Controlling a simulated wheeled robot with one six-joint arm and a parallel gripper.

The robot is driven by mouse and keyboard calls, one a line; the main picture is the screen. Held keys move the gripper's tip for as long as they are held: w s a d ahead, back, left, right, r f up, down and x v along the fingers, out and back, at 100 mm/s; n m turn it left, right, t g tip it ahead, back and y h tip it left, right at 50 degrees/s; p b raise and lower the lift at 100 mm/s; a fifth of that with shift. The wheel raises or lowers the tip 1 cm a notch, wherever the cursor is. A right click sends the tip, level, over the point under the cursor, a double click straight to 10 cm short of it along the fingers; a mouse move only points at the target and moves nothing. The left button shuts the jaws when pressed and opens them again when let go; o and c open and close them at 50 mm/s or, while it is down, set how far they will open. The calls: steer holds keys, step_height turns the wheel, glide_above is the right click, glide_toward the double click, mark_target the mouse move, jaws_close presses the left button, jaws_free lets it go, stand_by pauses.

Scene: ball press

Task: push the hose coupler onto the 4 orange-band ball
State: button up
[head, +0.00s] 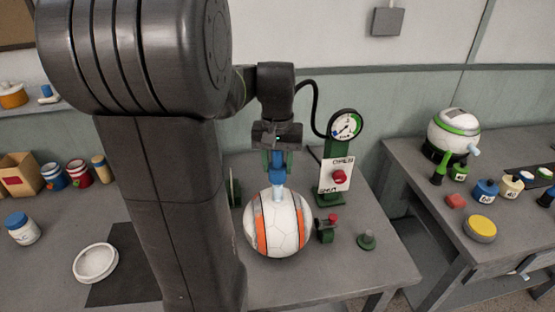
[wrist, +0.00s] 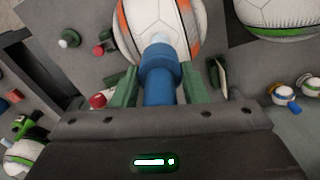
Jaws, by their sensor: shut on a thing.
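The orange-band ball (head: 287,228), white with orange stripes, sits on the middle table below my gripper. It also shows at the top of the wrist view (wrist: 187,22). My gripper (head: 277,160) is above the ball, pointing down, shut on the blue hose coupler (wrist: 160,75). The coupler (head: 278,173) is upright, its pale lower end at the top of the ball. I cannot tell whether it is seated there or only touching. The green fingers (wrist: 160,88) stand on both sides of the coupler.
A gauge (head: 346,125) with a hose and a panel with a red button (head: 339,177) stand just behind the ball. A green clamp with a red knob (head: 326,230) and a green peg (head: 367,240) are at its right. A white dish (head: 96,263) lies at left.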

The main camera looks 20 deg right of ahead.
mark_target(278, 179)
steer(key=shift+f, duration=0.55)
stand_by(1.6)
steer(key=shift+f+b, duration=1.15)
steer(key=shift+f, duration=0.95)
steer(key=o, duration=1.1)
steer(key=shift+c, duration=0.2)
step_height(278, 179, up, 14)
steer(key=shift+s+f, duration=0.1)
